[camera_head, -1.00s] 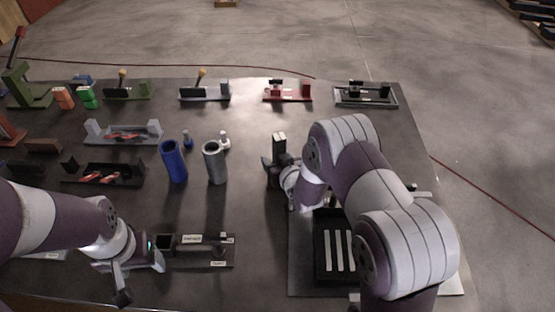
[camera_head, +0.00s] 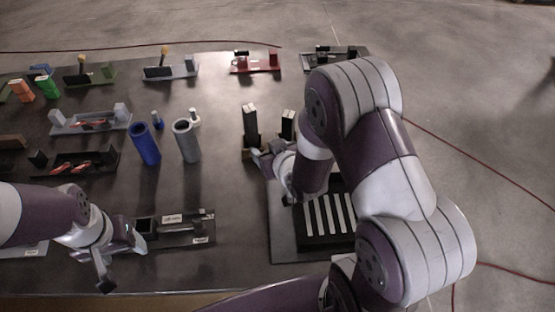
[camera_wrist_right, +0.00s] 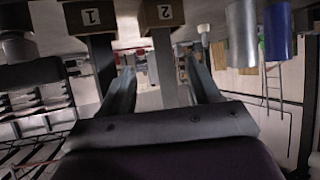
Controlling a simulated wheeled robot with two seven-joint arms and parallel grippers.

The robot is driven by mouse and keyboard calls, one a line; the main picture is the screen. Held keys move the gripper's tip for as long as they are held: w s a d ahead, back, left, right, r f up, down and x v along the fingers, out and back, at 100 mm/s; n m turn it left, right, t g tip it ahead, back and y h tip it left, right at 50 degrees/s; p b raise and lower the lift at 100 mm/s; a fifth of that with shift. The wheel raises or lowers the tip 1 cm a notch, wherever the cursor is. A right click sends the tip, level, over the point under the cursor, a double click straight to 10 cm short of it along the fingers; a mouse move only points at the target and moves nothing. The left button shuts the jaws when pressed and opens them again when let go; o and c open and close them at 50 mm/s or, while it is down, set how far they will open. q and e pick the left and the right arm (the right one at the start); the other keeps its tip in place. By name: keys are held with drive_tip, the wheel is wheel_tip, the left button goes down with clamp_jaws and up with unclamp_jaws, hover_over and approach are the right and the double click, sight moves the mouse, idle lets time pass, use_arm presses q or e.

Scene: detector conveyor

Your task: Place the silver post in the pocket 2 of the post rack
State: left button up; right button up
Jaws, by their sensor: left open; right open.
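A tall silver-grey cylinder with an open top (camera_head: 186,140) stands upright beside a blue one; it also shows in the right wrist view (camera_wrist_right: 242,36). A small silver-white post (camera_head: 194,117) stands just behind it. I cannot tell for certain which is the silver post. My right gripper (camera_head: 268,163) is open near the left upright (camera_head: 250,122). In the wrist view, upright 2 shows between its fingers. My left gripper (camera_head: 123,262) is open and empty.
A blue cylinder (camera_head: 145,144) stands left of the grey one. A labelled dark fixture (camera_head: 180,237) lies right of my left gripper. A black tray with pale bars (camera_head: 306,240) lies under my right arm. Small fixtures line the back; the centre front is clear.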

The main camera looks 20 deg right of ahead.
drive_tip(key=s+r+g, duration=0.2)
drive_tip(key=s+g, duration=0.3)
drive_tip(key=s, duration=0.3)
drive_tip(key=s+r+m+g+h, duration=0.1)
drive_tip(key=s+r+g, duration=0.1)
drive_tip(key=s+g, duration=0.4)
drive_tip(key=shift+s+d+r, duration=0.3)
drive_tip(key=shift+s+d, duration=0.15)
drive_tip(key=shift+s, duration=0.8)
